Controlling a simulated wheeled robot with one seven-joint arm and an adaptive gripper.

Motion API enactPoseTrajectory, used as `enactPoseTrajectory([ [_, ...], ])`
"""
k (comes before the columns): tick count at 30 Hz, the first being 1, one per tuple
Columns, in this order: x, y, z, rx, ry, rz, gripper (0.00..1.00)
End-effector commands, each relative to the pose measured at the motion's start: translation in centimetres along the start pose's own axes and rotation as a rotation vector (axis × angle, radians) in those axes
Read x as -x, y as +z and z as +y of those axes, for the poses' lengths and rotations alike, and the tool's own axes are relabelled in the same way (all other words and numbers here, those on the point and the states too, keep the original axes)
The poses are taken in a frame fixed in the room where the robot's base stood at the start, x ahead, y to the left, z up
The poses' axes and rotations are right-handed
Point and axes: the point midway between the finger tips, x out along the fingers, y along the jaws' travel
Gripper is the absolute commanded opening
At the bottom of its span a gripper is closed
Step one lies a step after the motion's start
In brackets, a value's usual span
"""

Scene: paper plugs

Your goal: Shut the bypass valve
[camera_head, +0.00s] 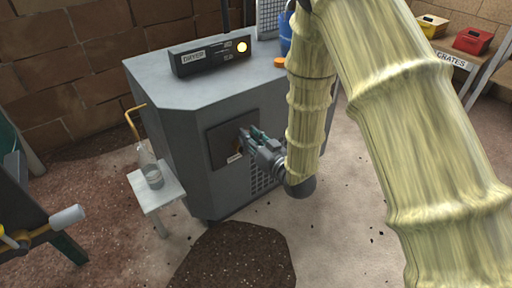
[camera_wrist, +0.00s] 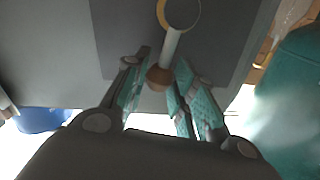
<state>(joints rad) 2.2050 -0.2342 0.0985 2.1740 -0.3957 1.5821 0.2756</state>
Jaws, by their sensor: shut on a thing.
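The dryer cabinet (camera_head: 165,115) is a grey box with a dark square panel (camera_head: 219,150) on its front. In the wrist view the bypass valve shows on this panel as a round brass-rimmed hub (camera_wrist: 180,12) with a pale lever (camera_wrist: 171,45) ending in a brown tip (camera_wrist: 159,78). My gripper (camera_head: 248,138) is at the panel in the head view and hides most of the valve there. In the wrist view its teal-padded fingers (camera_wrist: 164,72) stand on either side of the lever's brown end, shut on the lever.
A small white stand (camera_head: 160,193) with a clear bottle (camera_head: 150,168) is left of the cabinet. A black box labelled DRYER (camera_head: 210,55) with a lit lamp sits on top. A dark patch (camera_head: 235,258) lies on the floor in front.

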Motion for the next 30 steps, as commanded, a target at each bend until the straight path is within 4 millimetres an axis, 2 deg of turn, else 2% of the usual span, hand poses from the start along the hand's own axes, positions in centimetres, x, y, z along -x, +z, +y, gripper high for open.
enactPoseTrajectory([
  [7, 0.1, 0.2, -0.2, 0.021, 0.0, -0.004, 0.13],
  [15, 0.1, 0.4, -1.2, 0.188, 0.0, -0.005, 0.13],
  [22, 0.1, 0.4, -1.3, 0.201, 0.0, -0.005, 0.13],
  [23, 0.1, 0.4, -1.3, 0.201, 0.0, -0.004, 0.3],
  [26, 0.1, 0.3, -1.3, 0.2, 0.0, -0.004, 0.48],
  [30, 0.1, 0.2, -1.2, 0.2, 0.0, -0.002, 0.5],
])
